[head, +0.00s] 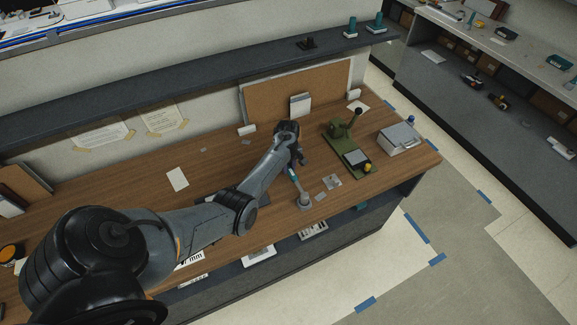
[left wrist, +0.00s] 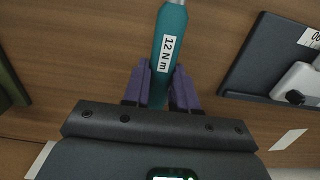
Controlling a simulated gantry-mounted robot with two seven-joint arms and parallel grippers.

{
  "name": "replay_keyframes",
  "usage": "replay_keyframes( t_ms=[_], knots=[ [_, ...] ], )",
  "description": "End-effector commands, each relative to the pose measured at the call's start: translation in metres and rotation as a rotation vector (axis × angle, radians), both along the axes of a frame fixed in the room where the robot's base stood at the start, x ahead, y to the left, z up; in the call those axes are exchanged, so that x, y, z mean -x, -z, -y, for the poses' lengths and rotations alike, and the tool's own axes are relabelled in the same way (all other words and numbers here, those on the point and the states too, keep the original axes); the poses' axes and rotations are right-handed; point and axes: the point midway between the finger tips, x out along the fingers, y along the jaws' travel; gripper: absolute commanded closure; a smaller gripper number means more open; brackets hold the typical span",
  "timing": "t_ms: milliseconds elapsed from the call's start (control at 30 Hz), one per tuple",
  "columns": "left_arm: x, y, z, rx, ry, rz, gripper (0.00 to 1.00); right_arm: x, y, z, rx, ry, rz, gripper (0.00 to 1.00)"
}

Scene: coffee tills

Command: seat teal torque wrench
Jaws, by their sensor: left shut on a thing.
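The teal torque wrench (head: 293,175) is in my left gripper (head: 295,158), above the wooden workbench. In the left wrist view, the purple fingers of the left gripper (left wrist: 162,88) are shut on either side of the teal handle of the wrench (left wrist: 168,45), which bears a white "12 N m" label. My right gripper is not in view.
Right of the wrench is a green press (head: 348,150) with a lever. Beyond it is a silver box (head: 399,138). Small grey plates (head: 332,181) lie near the holder. A cork board (head: 300,95) leans at the back. The bench (head: 120,197) is mostly clear at left.

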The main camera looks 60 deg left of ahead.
Motion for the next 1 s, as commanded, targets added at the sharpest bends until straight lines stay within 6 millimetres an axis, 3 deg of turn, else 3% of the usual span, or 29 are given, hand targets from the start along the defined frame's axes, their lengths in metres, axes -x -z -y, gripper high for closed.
replay_keyframes(
  t_ms=[867,900,1000],
  knots=[
    [0.0,0.015,-0.001,-0.002,-0.001,0.002,1.0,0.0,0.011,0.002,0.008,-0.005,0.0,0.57],
    [0.0,0.015,-0.001,-0.002,-0.001,0.002,0.71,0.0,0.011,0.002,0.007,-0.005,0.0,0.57],
    [0.0,0.015,-0.001,-0.002,-0.001,0.001,0.56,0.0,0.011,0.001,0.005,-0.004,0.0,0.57]
  ],
)
